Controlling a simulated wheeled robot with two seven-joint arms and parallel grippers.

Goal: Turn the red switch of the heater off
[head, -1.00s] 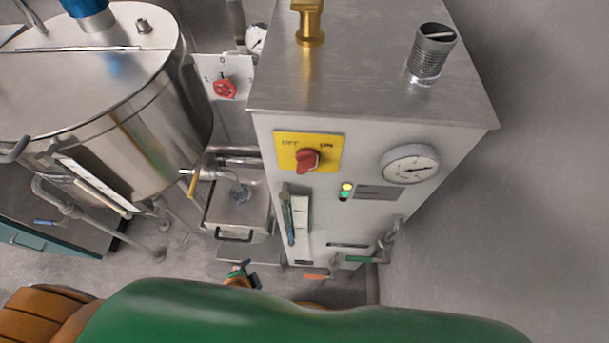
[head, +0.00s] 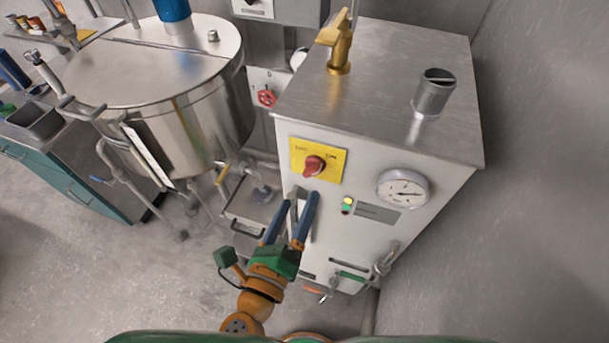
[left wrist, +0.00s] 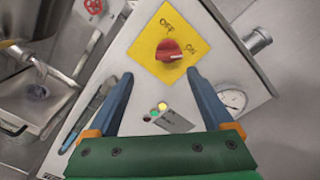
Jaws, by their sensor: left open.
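The red switch (head: 314,166) is a knob on a yellow plate (head: 333,176) on the front of the white and steel heater (head: 405,153). In the left wrist view the red switch (left wrist: 168,50) lies ahead of the fingers, its white mark toward the ON side of the plate (left wrist: 148,46). My left gripper (head: 294,203) is open and empty, with two blue fingers, in front of the heater face just below the switch, apart from it. It also shows in the left wrist view (left wrist: 160,78), fingers on either side below the knob. My right gripper is not in view.
A gauge (head: 403,189) and a lit yellow-green indicator (head: 347,203) sit right of the switch. A brass valve (head: 338,45) stands on the heater top. A steel tank (head: 180,110) stands to the left, with another red knob (head: 267,97) behind. A grey wall closes the right side.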

